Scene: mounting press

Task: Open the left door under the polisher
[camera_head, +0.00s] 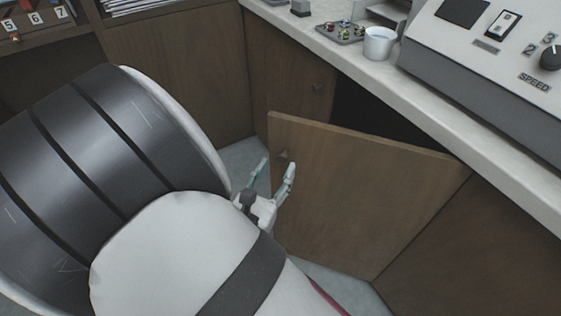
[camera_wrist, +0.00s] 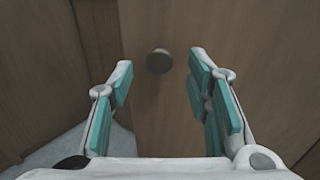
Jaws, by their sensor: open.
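A brown wooden cabinet door (camera_head: 365,195) under the polisher (camera_head: 490,70) stands partly open, swung out from the dark cabinet opening. Its small round knob (camera_head: 282,156) is near the upper free edge. My gripper (camera_head: 277,172) is open and empty close to the door's outer face, by the knob. In the wrist view, the knob (camera_wrist: 159,61) shows ahead, between and beyond the two teal-padded fingers (camera_wrist: 160,75). The fingers look apart from the knob.
The pale counter (camera_head: 440,115) above holds a white mug (camera_head: 379,43) and a tray of small pieces (camera_head: 341,32). Grey floor (camera_head: 250,155) shows between the cabinets.

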